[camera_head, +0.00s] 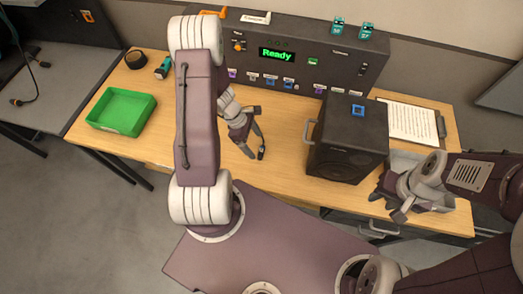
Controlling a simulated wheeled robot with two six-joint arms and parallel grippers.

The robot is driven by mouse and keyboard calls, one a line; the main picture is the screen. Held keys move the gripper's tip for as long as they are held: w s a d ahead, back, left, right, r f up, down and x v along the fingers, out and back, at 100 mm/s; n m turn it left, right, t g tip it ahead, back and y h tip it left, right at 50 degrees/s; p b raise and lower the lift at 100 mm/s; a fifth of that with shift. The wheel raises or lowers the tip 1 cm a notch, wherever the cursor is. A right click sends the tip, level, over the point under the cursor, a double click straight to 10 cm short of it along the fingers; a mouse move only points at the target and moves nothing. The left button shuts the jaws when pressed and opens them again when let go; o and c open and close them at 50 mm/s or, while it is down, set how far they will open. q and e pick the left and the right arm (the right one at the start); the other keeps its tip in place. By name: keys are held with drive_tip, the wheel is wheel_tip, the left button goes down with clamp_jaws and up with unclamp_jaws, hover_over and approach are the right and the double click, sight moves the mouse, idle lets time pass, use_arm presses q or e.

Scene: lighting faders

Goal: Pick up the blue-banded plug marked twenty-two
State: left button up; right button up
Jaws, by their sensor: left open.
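I cannot make out the number twenty-two anywhere. Small teal-blue pieces (338,26) (365,31) stand on top of the dark console, and another teal piece (163,68) lies by the black roll; their markings are too small to read. A row of small purple and blue tags or plugs (270,80) runs along the console's lower front. My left gripper (256,151) is open and empty over the table, in front of the console and left of the speaker. My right gripper (388,204) appears open and empty at the table's front right, beside the speaker.
The console (300,50) shows a green "Ready". A black speaker box (345,150) with a handle and a blue square on top stands right of centre. A green tray (122,111) sits left, a clipboard (408,121) right. The table between tray and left arm is clear.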

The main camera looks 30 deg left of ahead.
sight(260, 151)
use_arm(q)
drive_tip(key=x, duration=0.4)
drive_tip(key=shift+s+d+f, duration=0.1)
drive_tip(key=shift+s+d, duration=0.05)
drive_tip(key=shift+d, duration=0.2)
drive_tip(key=shift+w+f, duration=0.25)
drive_tip(key=shift+f, duration=0.1)
drive_tip(key=shift+s+r, duration=0.1)
drive_tip(key=shift+s, duration=0.05)
drive_tip(key=c, duration=1.4)
drive_tip(key=shift+c, duration=0.2)
use_arm(e)
drive_tip(key=shift+s+d+f, duration=0.1)
drive_tip(key=shift+s+f, duration=0.05)
drive_tip(key=shift+s, duration=0.15)
